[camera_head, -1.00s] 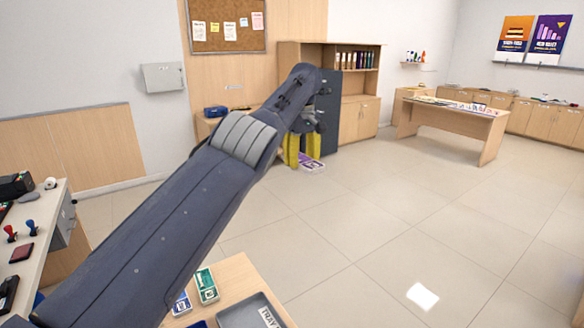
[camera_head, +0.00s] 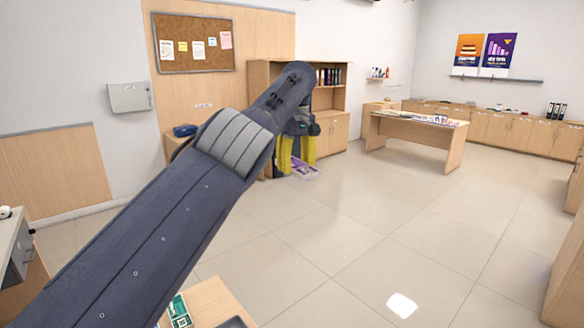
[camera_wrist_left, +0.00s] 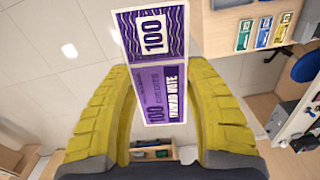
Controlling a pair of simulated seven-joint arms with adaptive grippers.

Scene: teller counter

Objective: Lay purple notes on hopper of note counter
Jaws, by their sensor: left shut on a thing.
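The purple notes (camera_wrist_left: 160,95) show in the left wrist view as a purple and white bundle marked 100, held between two yellow fingers. My left gripper (camera_wrist_left: 152,125) is shut on them. In the head view my left gripper (camera_head: 295,160) is out ahead over the floor, with the purple notes (camera_head: 304,170) just beyond and below its fingertips. The note counter and its hopper cannot be made out in these frames. My right gripper is not in view.
A desk (camera_head: 200,304) with a green-and-white packet (camera_head: 179,311) is at the bottom edge. A counter edge (camera_head: 18,245) is at the left. A wooden table (camera_head: 415,132) stands farther back. Open tiled floor (camera_head: 370,230) lies to the right of my arm.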

